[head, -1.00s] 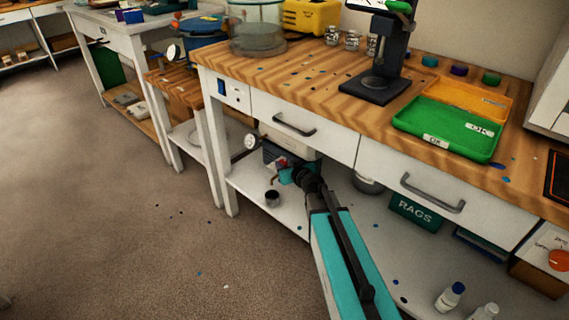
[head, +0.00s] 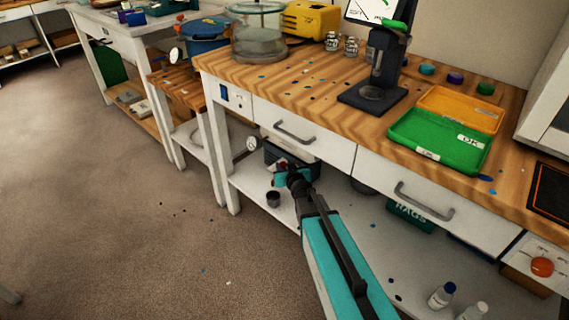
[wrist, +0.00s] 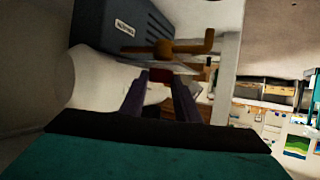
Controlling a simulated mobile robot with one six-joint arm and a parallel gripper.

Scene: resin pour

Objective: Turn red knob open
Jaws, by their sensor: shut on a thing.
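A dark grey boxy unit (head: 297,152) with a small white label sits on the lower shelf under the bench. In the wrist view this unit (wrist: 125,32) fills the upper left, with brass-coloured pipe fittings (wrist: 165,47) in front of it.
A round dial gauge (head: 252,143) is left of the unit. A dark cup (head: 273,199) stands on the lower shelf (head: 255,195). The bench drawers (head: 300,133) hang just above my arm. An orange-red knob (head: 541,267) is on a panel at the far right.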

